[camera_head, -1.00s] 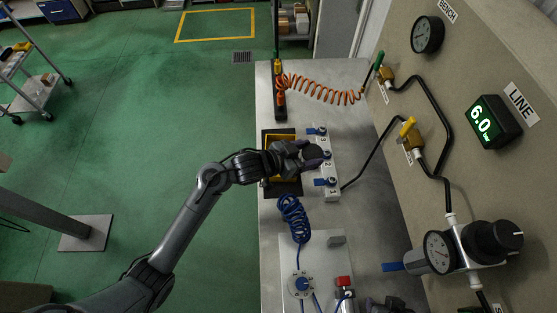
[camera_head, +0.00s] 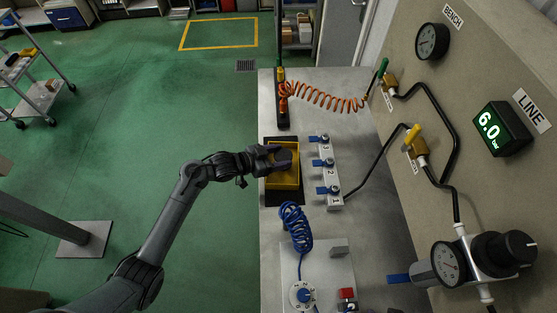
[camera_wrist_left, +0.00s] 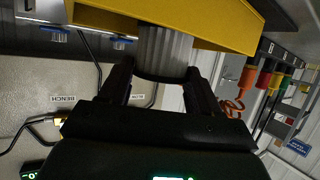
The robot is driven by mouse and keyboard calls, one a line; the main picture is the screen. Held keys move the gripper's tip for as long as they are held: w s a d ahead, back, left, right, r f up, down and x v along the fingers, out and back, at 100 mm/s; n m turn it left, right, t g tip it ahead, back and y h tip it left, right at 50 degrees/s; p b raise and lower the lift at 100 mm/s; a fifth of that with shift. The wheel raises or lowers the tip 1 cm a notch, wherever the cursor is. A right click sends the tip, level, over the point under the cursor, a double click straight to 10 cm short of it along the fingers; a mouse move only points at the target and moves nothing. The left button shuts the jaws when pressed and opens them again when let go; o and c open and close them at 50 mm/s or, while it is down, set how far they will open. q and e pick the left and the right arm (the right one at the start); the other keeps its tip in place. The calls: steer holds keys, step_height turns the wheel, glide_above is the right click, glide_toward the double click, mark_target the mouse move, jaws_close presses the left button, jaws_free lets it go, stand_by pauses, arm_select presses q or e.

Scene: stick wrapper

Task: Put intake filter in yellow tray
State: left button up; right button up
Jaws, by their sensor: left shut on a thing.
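The yellow tray (camera_head: 285,184) sits on a black mat on the bench, left of the numbered valve strip. My left gripper (camera_head: 281,158) is over the tray's far part, shut on a dark round piece, the intake filter (camera_head: 284,156). In the left wrist view the filter (camera_wrist_left: 165,50) is a grey ribbed cylinder between the fingers (camera_wrist_left: 163,75). One end of it meets the tray's yellow wall (camera_wrist_left: 225,30) and is hidden there. I cannot tell whether it touches the tray floor. My right gripper is not in view.
The valve strip (camera_head: 328,172) with blue handles stands close right of the tray. A coiled blue hose (camera_head: 295,224) lies nearer, and an orange coiled hose (camera_head: 325,98) lies farther back. The gauge panel (camera_head: 470,60) borders the bench on the right.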

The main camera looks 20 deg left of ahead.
arm_select(q)
steer(key=shift+f, duration=1.1)
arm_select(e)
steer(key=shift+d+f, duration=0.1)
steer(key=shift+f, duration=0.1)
arm_select(q)
steer(key=shift+f, duration=0.15)
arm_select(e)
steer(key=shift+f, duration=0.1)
arm_select(q)
steer(key=o, duration=1.1)
steer(key=shift+c, duration=0.2)
